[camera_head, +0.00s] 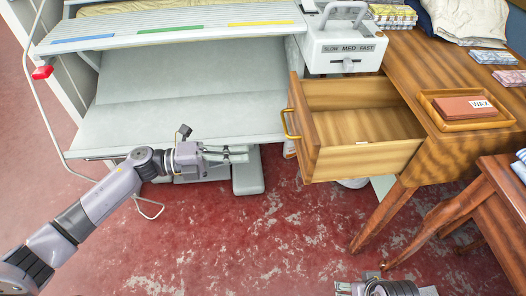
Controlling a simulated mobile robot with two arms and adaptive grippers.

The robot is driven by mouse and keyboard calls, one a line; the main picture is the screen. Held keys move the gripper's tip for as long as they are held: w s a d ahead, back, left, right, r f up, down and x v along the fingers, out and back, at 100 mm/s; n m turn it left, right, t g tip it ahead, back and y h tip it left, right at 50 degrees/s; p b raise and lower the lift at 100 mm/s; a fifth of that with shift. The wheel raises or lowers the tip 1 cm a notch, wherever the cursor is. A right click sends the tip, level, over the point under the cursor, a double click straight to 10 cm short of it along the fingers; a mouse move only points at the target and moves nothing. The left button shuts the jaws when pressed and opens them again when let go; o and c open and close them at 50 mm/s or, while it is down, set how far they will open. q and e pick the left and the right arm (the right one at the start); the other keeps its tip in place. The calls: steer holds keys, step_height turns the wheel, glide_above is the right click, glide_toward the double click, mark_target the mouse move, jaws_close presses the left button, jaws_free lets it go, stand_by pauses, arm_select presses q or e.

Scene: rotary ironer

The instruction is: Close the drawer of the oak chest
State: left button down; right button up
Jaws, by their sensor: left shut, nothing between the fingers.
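The oak chest (428,78) stands at the right on splayed wooden legs. Its drawer (368,160) is pulled well out toward the left and looks almost empty, with a small pale item on its floor. A brass handle (289,124) is on the drawer's front panel (302,130). My left gripper (246,153) is shut and empty, left of the drawer front and apart from it, in front of the ironer's lower pale panel. At the bottom edge, part of my right arm (390,288) shows; its fingers cannot be made out clearly.
The ironer (180,90) fills the upper left, with a speed box (343,48) beside the drawer. A wooden tray (466,110) with a reddish block and folded cloths lie on the chest top. A wooden stool (480,200) with cloth stands lower right.

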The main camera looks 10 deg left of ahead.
mark_target(305, 150)
arm_select(q)
steer(key=x, duration=1.3)
arm_select(e)
steer(key=shift+r, duration=0.3)
arm_select(q)
steer(key=shift+r, duration=0.1)
